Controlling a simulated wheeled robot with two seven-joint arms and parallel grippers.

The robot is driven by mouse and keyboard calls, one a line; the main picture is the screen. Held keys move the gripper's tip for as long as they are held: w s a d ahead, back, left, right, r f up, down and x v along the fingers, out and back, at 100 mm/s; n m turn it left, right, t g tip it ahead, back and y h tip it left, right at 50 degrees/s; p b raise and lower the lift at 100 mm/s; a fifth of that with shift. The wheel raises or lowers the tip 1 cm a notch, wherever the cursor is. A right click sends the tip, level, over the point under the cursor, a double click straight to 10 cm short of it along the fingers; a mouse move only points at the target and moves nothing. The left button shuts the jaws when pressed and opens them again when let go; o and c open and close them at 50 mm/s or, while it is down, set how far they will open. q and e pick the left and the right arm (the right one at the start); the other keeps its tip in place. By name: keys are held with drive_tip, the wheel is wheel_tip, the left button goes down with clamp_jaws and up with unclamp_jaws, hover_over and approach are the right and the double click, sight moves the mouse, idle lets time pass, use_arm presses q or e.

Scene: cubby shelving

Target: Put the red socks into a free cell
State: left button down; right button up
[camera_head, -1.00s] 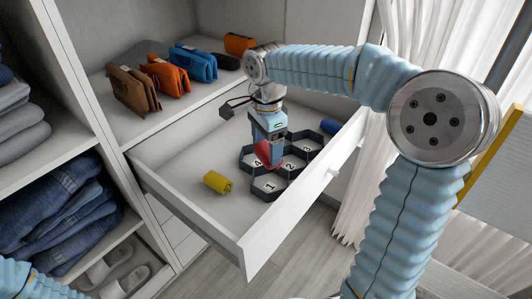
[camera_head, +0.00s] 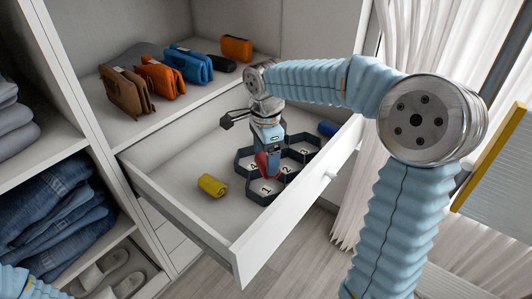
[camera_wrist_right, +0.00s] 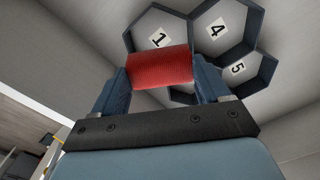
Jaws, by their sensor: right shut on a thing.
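The red socks (camera_head: 261,163) are a rolled bundle held between the fingers of my right gripper (camera_head: 268,162). In the right wrist view the red roll (camera_wrist_right: 160,69) spans the gap between both fingers (camera_wrist_right: 161,80). The gripper points down over the dark hexagonal organizer (camera_head: 268,203) in the open drawer. The roll is over or partly inside the organizer; its exact height is unclear. Cells marked 1, 4 and 5 look empty in the wrist view, where the organizer's wall (camera_wrist_right: 262,72) also shows. The cell under the roll is mostly hidden. My left gripper is out of view.
A yellow roll (camera_head: 212,185) lies in the drawer left of the organizer. A blue roll (camera_head: 328,128) lies at its right end. The drawer front (camera_head: 290,215) is a raised edge. Pouches, including a blue one (camera_head: 190,64), stand on the shelf behind.

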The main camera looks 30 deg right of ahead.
drive_tip(key=shift+f+b, duration=1)
drive_tip(key=shift+f, duration=0.65)
drive_tip(key=shift+f+b, duration=0.6)
drive_tip(key=shift+f, duration=0.2)
drive_tip(key=o, duration=1)
wheel_tip(320, 180, up, 14)
drive_tip(key=shift+f+p, duration=0.1)
drive_tip(key=shift+p, duration=0.95)
